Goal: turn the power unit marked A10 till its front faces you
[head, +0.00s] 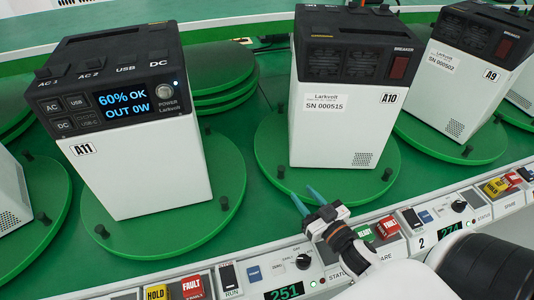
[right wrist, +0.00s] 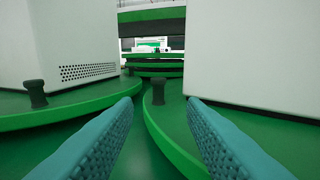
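The power unit A10 (head: 340,115) stands upright on a green turntable (head: 270,150). Its side toward me has the A10 label, two fan grilles, a red breaker switch and no display. The turntable has a black peg (head: 281,171) at its left front and another at its right. My right gripper (head: 301,191) is open and empty at this turntable's front left edge. In the right wrist view the left peg (right wrist: 158,92) shows ahead, in line with the gap between the fingers (right wrist: 160,108). My left gripper is out of view.
Unit A11 (head: 145,165), its lit display toward me, stands on the neighbouring turntable (head: 225,165) at left. Unit A9 (head: 455,95) is at right. A control strip with buttons and a red FAULT key (head: 192,286) runs along the front. A narrow gap separates the turntables.

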